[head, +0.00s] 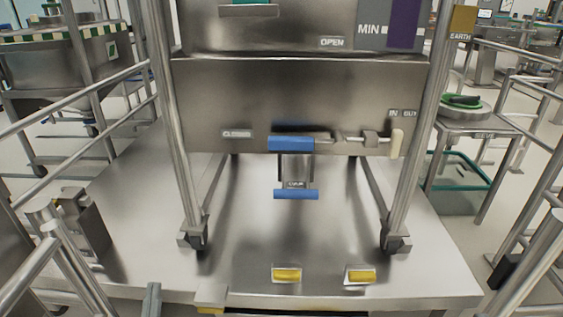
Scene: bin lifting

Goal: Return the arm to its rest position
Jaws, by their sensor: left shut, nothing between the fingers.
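My left gripper (152,299) shows only as a narrow grey tip at the bottom edge, left of centre. It is shut and empty, in front of the steel platform (125,250) and apart from the bin. The rest of my left arm is below the picture. My right gripper is not in view. A large steel bin (300,85) on a wheeled frame stands upright on the platform, with a blue handle (291,143) on its front and a second blue bar (296,194) below it.
Two yellow pedals (286,275) (360,276) sit near the platform's front edge. A metal post unit (88,225) stands at the platform's left side. Steel railings (128,116) run along both sides. A green-rimmed tub (462,178) sits under a side table at right.

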